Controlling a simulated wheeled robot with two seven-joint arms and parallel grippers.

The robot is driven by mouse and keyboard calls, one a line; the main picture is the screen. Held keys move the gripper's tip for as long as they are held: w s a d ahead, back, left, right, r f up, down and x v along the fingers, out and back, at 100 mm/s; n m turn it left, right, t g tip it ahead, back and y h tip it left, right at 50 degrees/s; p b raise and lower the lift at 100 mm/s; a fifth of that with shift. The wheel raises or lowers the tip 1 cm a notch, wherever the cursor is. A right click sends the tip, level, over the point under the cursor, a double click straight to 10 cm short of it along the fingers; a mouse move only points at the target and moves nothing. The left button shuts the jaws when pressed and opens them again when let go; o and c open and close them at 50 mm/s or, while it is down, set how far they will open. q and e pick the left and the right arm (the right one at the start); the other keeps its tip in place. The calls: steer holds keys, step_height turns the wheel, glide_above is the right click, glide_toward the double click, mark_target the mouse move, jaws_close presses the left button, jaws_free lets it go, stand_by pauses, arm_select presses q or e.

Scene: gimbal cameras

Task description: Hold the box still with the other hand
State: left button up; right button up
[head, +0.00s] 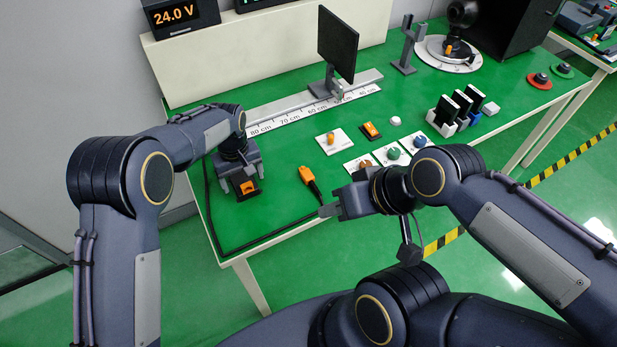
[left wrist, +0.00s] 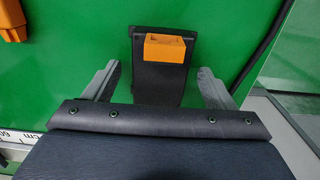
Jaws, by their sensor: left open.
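A small black box (head: 246,194) with an orange socket (head: 248,186) on it lies on the green table near its left front. My left gripper (head: 245,179) is over it, open. In the left wrist view the box (left wrist: 158,86) lies between the two spread fingers, with a visible gap on each side. An orange plug (head: 307,175) lies on the table right of the box, on a black cable. My right gripper (head: 327,209) is at the front table edge, over the cable; whether its fingers close on the cable is unclear.
The black cable (head: 216,225) runs along the left and front table edges. A ruler rail (head: 291,112) with a dark screen (head: 338,45) lies behind. Several white tiles with small parts (head: 333,141) lie right of centre. A black-card rack (head: 456,112) stands further right.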

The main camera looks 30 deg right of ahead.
mark_target(247, 185)
arm_select(q)
step_height(247, 185, up, 12)
stand_by(0.4)
steer(key=s+f+p, duration=0.4)
steer(key=p, duration=0.1)
steer(key=shift+f, duration=0.3)
steer(key=shift+f+b, duration=2.35)
steer(key=shift+f, duration=1.5)
